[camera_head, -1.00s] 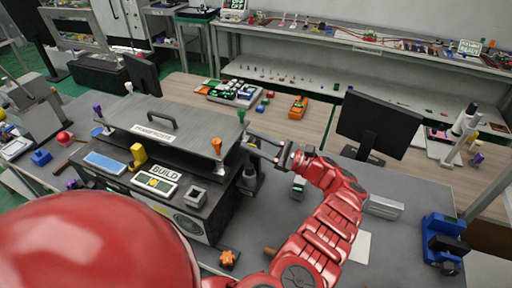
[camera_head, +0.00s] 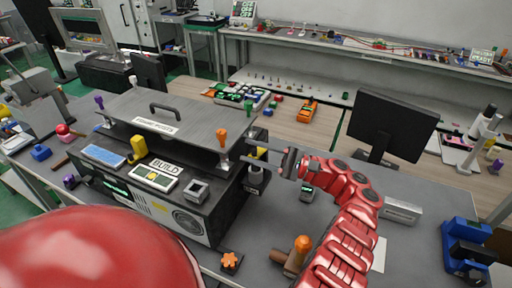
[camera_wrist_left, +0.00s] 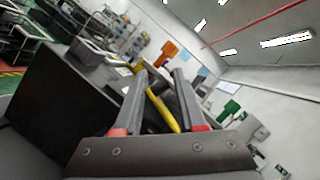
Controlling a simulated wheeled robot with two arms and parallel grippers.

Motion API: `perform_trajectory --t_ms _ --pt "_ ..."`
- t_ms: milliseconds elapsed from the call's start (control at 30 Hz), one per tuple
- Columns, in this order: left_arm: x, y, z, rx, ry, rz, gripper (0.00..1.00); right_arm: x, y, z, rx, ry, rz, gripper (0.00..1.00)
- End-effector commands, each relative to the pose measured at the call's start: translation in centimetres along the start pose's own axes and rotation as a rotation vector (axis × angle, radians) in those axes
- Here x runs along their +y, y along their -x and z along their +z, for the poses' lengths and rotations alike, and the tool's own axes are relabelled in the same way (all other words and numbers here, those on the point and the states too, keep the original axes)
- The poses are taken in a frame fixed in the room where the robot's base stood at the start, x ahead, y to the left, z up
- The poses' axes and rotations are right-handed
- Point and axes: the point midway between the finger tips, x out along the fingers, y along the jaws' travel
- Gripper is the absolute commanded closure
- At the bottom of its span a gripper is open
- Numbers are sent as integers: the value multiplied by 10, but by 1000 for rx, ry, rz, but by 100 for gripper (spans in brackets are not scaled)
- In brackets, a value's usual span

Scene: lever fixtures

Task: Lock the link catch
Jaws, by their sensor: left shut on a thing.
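A dark box machine (camera_head: 150,205) with a grey lid plate (camera_head: 175,115) stands on the bench. A dark catch fixture with a pale post (camera_head: 256,173) sits at its right side. A yellow bar (camera_head: 262,152) shows there. My left gripper (camera_head: 272,156) reaches in from the right at this fixture. In the left wrist view, the yellow bar (camera_wrist_left: 163,110) lies slanted between my left gripper's two fingers (camera_wrist_left: 158,95), which are shut on it. The exact contact and the far end of the bar are partly hidden. My right gripper is not in view.
A monitor (camera_head: 385,125) and a blue fixture (camera_head: 465,250) are at the right. An orange-topped post (camera_head: 302,244) stands near my arm.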

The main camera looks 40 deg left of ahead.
Motion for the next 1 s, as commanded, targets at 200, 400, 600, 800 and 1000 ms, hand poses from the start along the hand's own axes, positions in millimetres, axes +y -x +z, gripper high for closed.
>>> perform_trajectory --t_ms 200,400,600,800,1000 --pt "6 2 -2 2 -1 0 100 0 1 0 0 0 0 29" --pt "8 2 -3 2 -1 0 100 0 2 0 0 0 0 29" --pt "9 2 -3 2 -1 0 100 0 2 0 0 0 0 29" --pt "9 2 -3 2 -1 0 100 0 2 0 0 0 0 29" --pt "9 2 -3 2 -1 -1 38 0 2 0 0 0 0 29"
